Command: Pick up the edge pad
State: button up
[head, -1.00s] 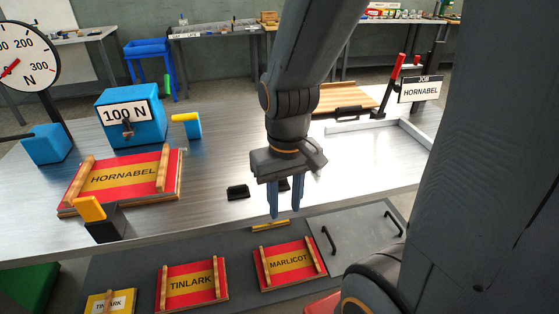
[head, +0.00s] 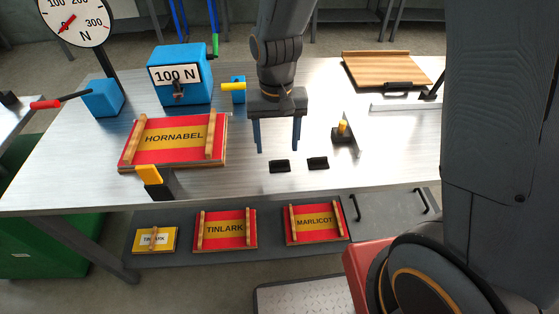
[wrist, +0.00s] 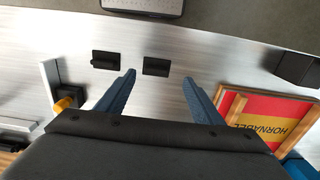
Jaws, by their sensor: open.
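Two small black pads lie on the metal bench near its front edge, the left pad (head: 280,166) and the right pad (head: 318,163). Nothing on them tells which is the edge pad. My gripper (head: 278,148) is open and empty above the bench, its fingers pointing down, just behind the left pad. In the wrist view my gripper (wrist: 160,76) has that same left pad (wrist: 156,66) between the line of its blue fingertips. The other pad (wrist: 106,60) is outside the fingers, to the left there. I see no contact with either pad.
A red HORNABEL plate (head: 172,139) and a yellow-topped black clamp (head: 152,180) stand left of the pads. A black fixture with a yellow knob (head: 343,131) is at right. A blue 100 N box (head: 180,76) stands behind. A lower shelf (head: 270,225) holds more plates.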

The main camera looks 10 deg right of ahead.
aim_at(280, 162)
jog(key=f, duration=0.2)
jog(key=f+p, duration=0.1)
jog(key=f, duration=0.2)
jog(key=shift+d+f+p, duration=0.35)
jog(key=shift+p, duration=0.05)
jog(key=shift+f, duration=0.55)
jog(key=c, duration=1.1)
